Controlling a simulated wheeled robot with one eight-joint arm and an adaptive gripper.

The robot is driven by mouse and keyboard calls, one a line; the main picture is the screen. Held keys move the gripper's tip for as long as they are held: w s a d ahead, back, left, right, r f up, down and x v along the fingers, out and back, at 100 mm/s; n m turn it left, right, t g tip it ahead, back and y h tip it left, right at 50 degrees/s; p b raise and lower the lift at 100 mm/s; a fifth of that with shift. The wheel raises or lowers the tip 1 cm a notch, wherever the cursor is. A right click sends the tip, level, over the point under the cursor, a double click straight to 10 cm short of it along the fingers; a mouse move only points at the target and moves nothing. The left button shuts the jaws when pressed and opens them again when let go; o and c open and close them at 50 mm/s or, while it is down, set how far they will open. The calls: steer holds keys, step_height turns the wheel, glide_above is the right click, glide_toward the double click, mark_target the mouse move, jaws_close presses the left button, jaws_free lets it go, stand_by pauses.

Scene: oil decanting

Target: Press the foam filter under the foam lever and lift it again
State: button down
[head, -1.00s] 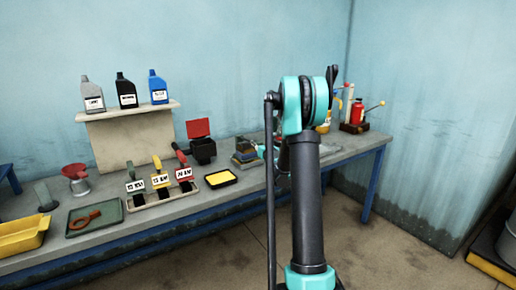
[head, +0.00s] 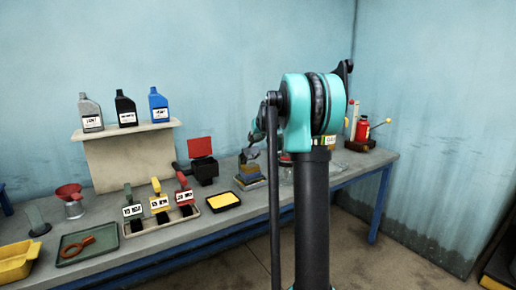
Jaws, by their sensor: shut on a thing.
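My gripper (head: 251,156) is small and partly behind my own arm in the head view. It is shut on what looks like the foam filter (head: 249,169), a small dull grey-yellow block just below its fingertips. The block is at a low layered stand (head: 251,184) with yellow and blue edges, on the bench. I cannot tell whether the block touches the stand. I cannot make out the foam lever for certain.
A black box with a red plate (head: 201,147) stands left of the stand. A black-rimmed yellow tray (head: 223,201) lies in front on the bench (head: 187,240). Several labelled handles (head: 157,206) are further left. A red canister (head: 362,129) is at the right.

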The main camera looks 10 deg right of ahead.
steer(key=w+a+r+g, duration=0.1)
steer(key=w+r, duration=0.1)
steer(key=w, duration=0.3)
steer(key=w+a+r+g+h, duration=0.1)
steer(key=w+a+r+g, duration=0.1)
steer(key=w, duration=0.3)
steer(key=shift+a+r+g, duration=0.15)
steer(key=shift+r+g, duration=0.15)
steer(key=shift+r, duration=0.45)
steer(key=c, duration=1.1)
jaws_free()
steer(key=shift+o, duration=0.2)
steer(key=shift+s, duration=0.15)
steer(key=v, duration=1.2)
steer(key=shift+f, duration=0.1)
